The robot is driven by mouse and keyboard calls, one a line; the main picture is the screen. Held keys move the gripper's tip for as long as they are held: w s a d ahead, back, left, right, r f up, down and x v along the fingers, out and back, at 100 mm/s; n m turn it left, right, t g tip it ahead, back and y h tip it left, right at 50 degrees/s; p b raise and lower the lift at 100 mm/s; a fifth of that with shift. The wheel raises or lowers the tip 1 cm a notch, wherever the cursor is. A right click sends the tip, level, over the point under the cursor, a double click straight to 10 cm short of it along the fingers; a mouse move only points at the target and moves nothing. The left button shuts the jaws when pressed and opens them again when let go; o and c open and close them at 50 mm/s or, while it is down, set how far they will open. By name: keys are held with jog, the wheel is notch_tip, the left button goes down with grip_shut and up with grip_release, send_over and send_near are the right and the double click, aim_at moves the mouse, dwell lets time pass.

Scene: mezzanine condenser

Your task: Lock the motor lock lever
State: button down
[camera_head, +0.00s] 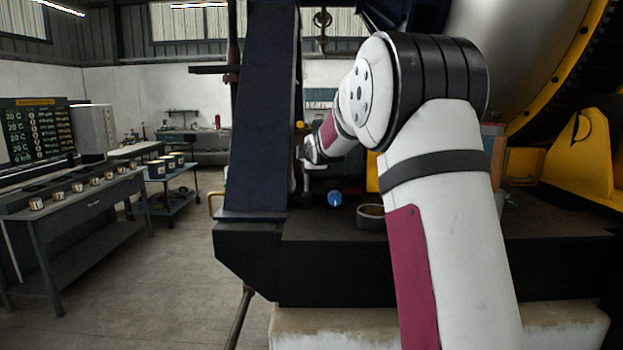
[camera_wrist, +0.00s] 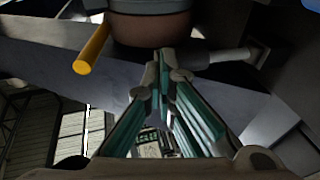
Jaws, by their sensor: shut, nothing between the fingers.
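My gripper (camera_wrist: 161,62) is shut and empty in the wrist view, with its fingertips together just below a brown and dark round body (camera_wrist: 150,28). A yellow rod-like handle (camera_wrist: 93,50) sticks out to the left of the fingertips, apart from them. A grey rod (camera_wrist: 228,56) runs to the right from near the fingertips; I cannot tell whether they touch it. I cannot tell for sure which of these is the motor lock lever. In the head view my gripper (camera_head: 311,153) is small and partly hidden by my arm, near a yellow knob (camera_head: 299,125) beside the dark blue upright.
The dark blue upright (camera_head: 257,110) stands left of my arm on a black base (camera_head: 300,255). A grey ring (camera_head: 371,216) and a blue round part (camera_head: 334,198) are on the base. A yellow-rimmed drum is at right. Workbenches (camera_head: 75,200) stand left, with open floor between.

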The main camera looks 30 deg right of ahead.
jog(key=shift+w+d+r+g+y+p, duration=0.15)
jog(key=shift+w+d+g+p, duration=0.25)
jog(key=shift+w, duration=0.2)
jog(key=shift+w+d+f+g+y+p, duration=0.1)
jog(key=shift+w+d+g+y+p, duration=0.15)
jog(key=shift+w+d+p, duration=0.25)
jog(key=shift+w+d+r+g+y+p, duration=0.1)
jog(key=shift+w+d+g+p, duration=0.2)
jog(key=shift+w, duration=0.4)
jog(key=shift+s+a+r, duration=0.15)
jog(key=shift+s, duration=0.1)
jog(key=r+v, duration=0.1)
jog(key=v, duration=1.2)
jog(key=shift+p, duration=0.3)
jog(key=shift+w+r, duration=0.1)
